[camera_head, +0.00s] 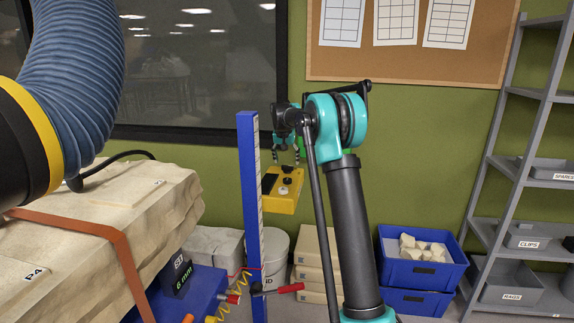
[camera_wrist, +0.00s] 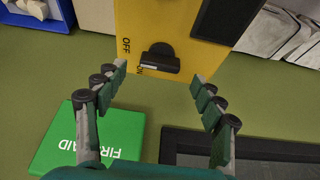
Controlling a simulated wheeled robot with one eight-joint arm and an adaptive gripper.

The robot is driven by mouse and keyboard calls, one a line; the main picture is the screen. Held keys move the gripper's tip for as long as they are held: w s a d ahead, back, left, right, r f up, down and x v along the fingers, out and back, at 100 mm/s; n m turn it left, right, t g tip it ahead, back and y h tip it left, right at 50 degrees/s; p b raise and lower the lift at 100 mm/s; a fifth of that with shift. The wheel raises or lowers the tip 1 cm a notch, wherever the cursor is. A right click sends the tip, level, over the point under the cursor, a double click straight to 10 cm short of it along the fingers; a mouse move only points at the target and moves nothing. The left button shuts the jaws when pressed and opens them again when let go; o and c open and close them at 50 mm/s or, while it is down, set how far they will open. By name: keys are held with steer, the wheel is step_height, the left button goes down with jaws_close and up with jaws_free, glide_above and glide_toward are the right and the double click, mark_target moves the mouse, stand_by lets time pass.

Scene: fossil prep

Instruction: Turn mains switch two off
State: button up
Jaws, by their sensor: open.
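A yellow switch box (camera_head: 284,204) hangs in front of the green wall, with small dark knobs and a black panel on its front. In the wrist view the yellow box (camera_wrist: 185,52) fills the top middle. One black rotary switch (camera_wrist: 160,58) on it has a bar handle lying nearly level, its pale mark close to the ON label; OFF is printed to the upper left. No switch number is readable. My gripper (camera_wrist: 158,77) is open and empty, its fingertips to either side of the switch and slightly below it. In the head view my gripper (camera_head: 287,150) is just above the box.
A blue post (camera_head: 251,190) stands left of the box. A green first-aid case (camera_wrist: 85,142) and a dark framed panel (camera_wrist: 235,150) show below it in the wrist view. Blue crates (camera_head: 420,268), a grey shelf (camera_head: 535,180) and a jacketed fossil block (camera_head: 110,210) stand around.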

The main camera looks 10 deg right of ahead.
steer(key=v, duration=0.8)
steer(key=shift+r, duration=0.35)
steer(key=shift+s, duration=0.15)
steer(key=s+d+f+n, duration=0.1)
steer(key=s+f, duration=0.7)
steer(key=s, duration=0.9)
steer(key=s+d+f+n+y, duration=0.1)
steer(key=s+d+f, duration=0.2)
steer(key=s+f, duration=0.6)
steer(key=s+d+f+n, duration=0.1)
steer(key=s+f, duration=0.7)
steer(key=s, duration=1.7)
steer(key=shift+s+d+f+n, duration=0.15)
steer(key=shift+d+f+n, duration=0.25)
steer(key=shift+d, duration=0.15)
